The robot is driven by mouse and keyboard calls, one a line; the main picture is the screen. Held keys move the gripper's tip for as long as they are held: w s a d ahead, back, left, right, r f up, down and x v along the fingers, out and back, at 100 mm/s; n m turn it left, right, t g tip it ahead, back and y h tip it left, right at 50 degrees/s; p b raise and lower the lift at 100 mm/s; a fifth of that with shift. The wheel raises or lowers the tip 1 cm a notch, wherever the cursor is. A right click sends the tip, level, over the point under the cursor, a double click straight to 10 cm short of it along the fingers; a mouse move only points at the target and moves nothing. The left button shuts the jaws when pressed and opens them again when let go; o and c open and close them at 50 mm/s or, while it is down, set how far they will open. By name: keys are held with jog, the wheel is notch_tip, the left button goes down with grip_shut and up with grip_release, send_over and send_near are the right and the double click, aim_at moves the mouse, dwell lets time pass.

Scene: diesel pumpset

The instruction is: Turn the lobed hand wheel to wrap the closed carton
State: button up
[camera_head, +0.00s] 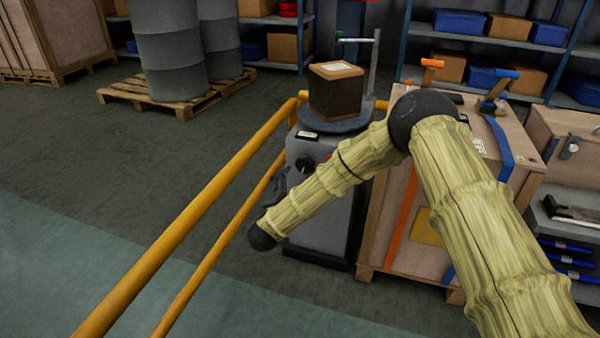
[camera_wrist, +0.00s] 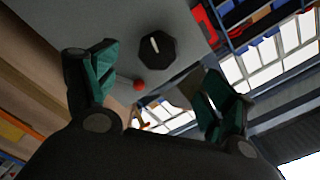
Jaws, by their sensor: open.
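The lobed hand wheel (camera_head: 304,164) is a dark knob on the front of a grey machine (camera_head: 318,232). In the wrist view the hand wheel (camera_wrist: 157,48) is black with a white mark, on the grey panel beyond the fingertips. The closed carton (camera_head: 337,92) sits on the machine's round dark turntable (camera_head: 350,124); its sides look dark and its top carries a pale label. My gripper (camera_wrist: 155,72) is open, its green-padded fingers apart with nothing between them, not touching the wheel. In the head view my arm mostly hides it.
A red ball-shaped knob (camera_wrist: 139,85) lies near the wheel. A yellow rail (camera_head: 200,205) runs along the machine's left. A strapped wooden crate (camera_head: 400,235) stands close on the right. A metal post (camera_head: 373,65) rises behind the carton. Open floor (camera_head: 110,180) lies left of the rail.

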aim_at(304, 165)
jog(key=w+d+n+b, duration=0.1)
jog(key=w+n+b, duration=0.1)
jog(key=w+n, duration=0.1)
jog(key=w+d+n+b, duration=0.1)
jog(key=w+n+b, duration=0.1)
jog(key=w+n, duration=0.2)
jog(key=w+d+n+b, duration=0.1)
jog(key=w+d+n, duration=0.1)
jog(key=w+n, duration=0.1)
jog(key=shift+w+r+n+b, duration=0.4)
jog(key=shift+w, duration=0.15)
dwell(0.4)
jog(key=c, duration=1)
